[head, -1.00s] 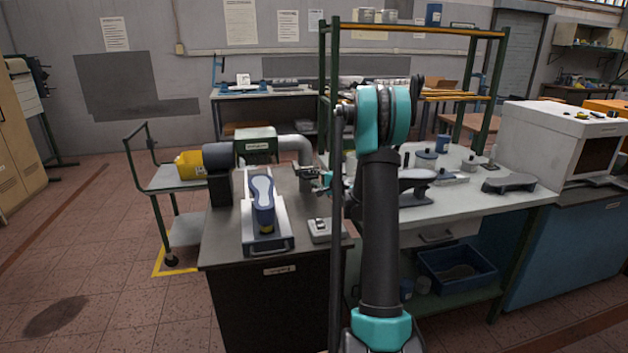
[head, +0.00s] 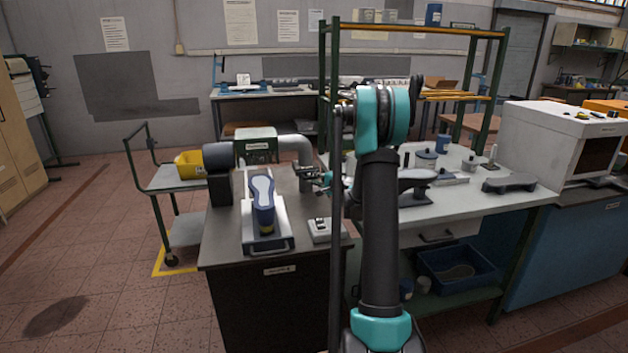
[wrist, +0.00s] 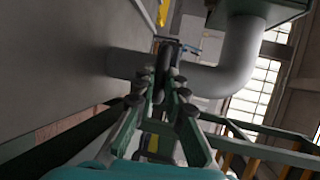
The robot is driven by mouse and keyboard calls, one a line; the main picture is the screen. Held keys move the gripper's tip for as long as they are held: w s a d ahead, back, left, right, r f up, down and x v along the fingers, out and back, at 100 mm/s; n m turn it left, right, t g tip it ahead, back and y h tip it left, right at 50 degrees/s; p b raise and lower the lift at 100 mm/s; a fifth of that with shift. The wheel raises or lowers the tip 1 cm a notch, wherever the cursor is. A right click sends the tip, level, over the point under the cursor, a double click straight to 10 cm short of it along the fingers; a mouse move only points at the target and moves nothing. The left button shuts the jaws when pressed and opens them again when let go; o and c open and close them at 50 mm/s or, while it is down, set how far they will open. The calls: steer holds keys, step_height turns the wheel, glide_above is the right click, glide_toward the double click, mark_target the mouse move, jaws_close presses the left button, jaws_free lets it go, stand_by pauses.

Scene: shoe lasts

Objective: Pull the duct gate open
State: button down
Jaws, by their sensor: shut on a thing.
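The grey duct pipe (head: 297,147) bends down behind the bench machine in the head view. It also shows as a large grey elbow in the wrist view (wrist: 240,62). The duct gate (wrist: 167,62) shows in the wrist view as a dark upright part across the pipe, between my fingers. My gripper (head: 306,173) is at the pipe's right side in the head view. In the wrist view my gripper (wrist: 165,88) is shut on the gate's dark part. The fingers hide much of it, so I cannot tell how far the gate is open.
A bench (head: 222,244) carries a blue shoe last (head: 262,197) on a metal holder and a small switch box (head: 321,231). A worktable (head: 470,206) with tools stands to the right. A green shelf post (head: 324,100) rises close to my arm. A cart with a yellow bin (head: 189,165) stands left.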

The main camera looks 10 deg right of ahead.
steer(key=s, duration=0.7)
steer(key=shift+s, duration=0.2)
steer(key=c, duration=1.6)
jaws_free()
steer(key=shift+o, duration=0.2)
steer(key=shift+s+d, duration=0.1)
steer(key=v, duration=1.2)
